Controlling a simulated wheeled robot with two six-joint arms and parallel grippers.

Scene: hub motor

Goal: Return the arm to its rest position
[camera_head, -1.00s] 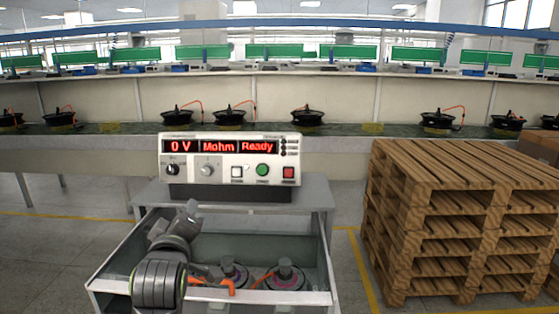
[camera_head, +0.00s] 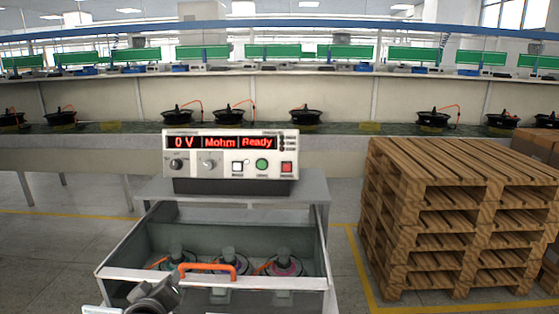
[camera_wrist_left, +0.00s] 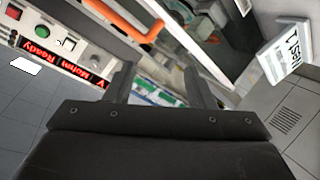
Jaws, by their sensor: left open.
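My left arm shows only as a grey piece at the bottom left of the head view, in front of the open drawer (camera_head: 312,283). The fingers are hard to make out there. In the left wrist view my left gripper (camera_wrist_left: 160,88) has its two dark fingers spread apart with nothing between them. The tester (camera_head: 230,155) stands on the grey cabinet and reads 0 V, Mohm, Ready; it also shows tilted in the left wrist view (camera_wrist_left: 50,55). My right gripper is in neither view.
The drawer has an orange handle (camera_head: 207,268) on its front and holds three hub motors, one of them at the right (camera_head: 284,263). A stack of wooden pallets (camera_head: 440,215) stands to the right. A conveyor with several motors runs behind. The floor at left is clear.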

